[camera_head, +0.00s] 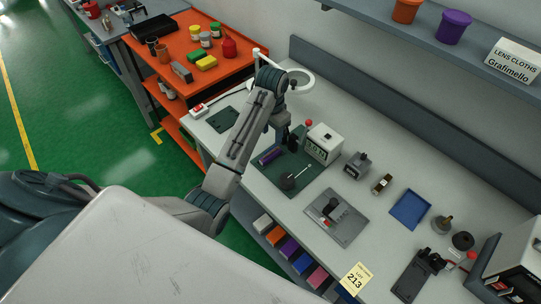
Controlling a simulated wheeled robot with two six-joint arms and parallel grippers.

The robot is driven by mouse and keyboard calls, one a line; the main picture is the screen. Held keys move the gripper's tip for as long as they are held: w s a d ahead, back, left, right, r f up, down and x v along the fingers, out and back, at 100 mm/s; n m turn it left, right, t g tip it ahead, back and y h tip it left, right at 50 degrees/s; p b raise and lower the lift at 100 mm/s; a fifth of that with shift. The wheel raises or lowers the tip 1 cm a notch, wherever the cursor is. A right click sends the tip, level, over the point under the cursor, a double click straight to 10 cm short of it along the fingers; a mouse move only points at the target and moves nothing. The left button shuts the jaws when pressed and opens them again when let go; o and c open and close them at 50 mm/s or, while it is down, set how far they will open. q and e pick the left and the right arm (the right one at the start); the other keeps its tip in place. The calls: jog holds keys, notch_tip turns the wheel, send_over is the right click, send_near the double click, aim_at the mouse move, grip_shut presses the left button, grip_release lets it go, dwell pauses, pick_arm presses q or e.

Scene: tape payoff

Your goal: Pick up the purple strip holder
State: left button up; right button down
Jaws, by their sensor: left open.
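A small purple piece (270,156), which looks like the strip holder, lies on the dark green mat (276,181) on the grey bench. My left gripper (291,141) hangs from the arm above the mat's back edge, up and right of the purple piece. It is open, and I see nothing between its fingers. The fingers are dark and small, so their exact gap to the bench is hard to judge. My right gripper is not in view.
A white box with a display (324,143) stands close right of the gripper. A grey plate fixture (349,228), a blue tray (410,209) and a small grey block (357,165) stand further right. An orange cart (240,62) stands behind left. A shelf (400,24) overhangs the back.

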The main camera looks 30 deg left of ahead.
aim_at(270, 154)
pick_arm(q)
notch_tip(270, 154, down, 3)
jog(key=b, duration=0.2)
jog(key=shift+f+b, duration=0.15)
jog(key=shift+b, duration=0.25)
jog(key=shift+f, duration=0.95)
jog(key=f+p, duration=0.2)
jog(key=f, duration=0.1)
jog(key=f+p, duration=0.1)
jog(key=shift+a+f, duration=0.25)
jog(key=shift+f, duration=0.05)
jog(key=shift+w+f, duration=0.1)
jog(key=shift+f, duration=0.3)
grip_shut()
